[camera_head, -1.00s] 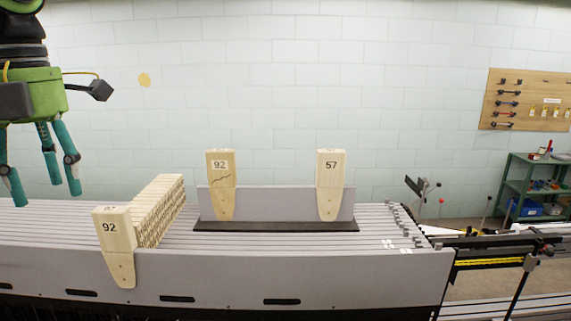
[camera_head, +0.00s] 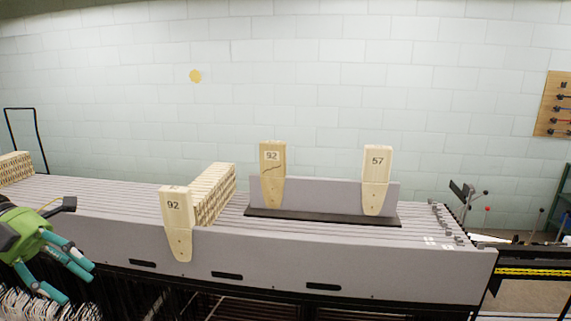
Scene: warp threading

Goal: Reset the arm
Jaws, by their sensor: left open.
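My left gripper (camera_head: 75,277), green with teal fingers, is at the lower left in the head view. Its fingers are spread and empty, in front of the grey loom frame and apart from the wooden pieces. My right gripper is not in view. A wooden piece marked 92 (camera_head: 177,222) hangs on the front edge of the grey loom frame (camera_head: 340,262).
A row of wooden pieces (camera_head: 215,193) runs back behind the front 92 piece. Another stack (camera_head: 14,168) sits at the far left. White threads (camera_head: 35,305) hang below my left gripper. A tool board (camera_head: 556,105) is on the right wall.

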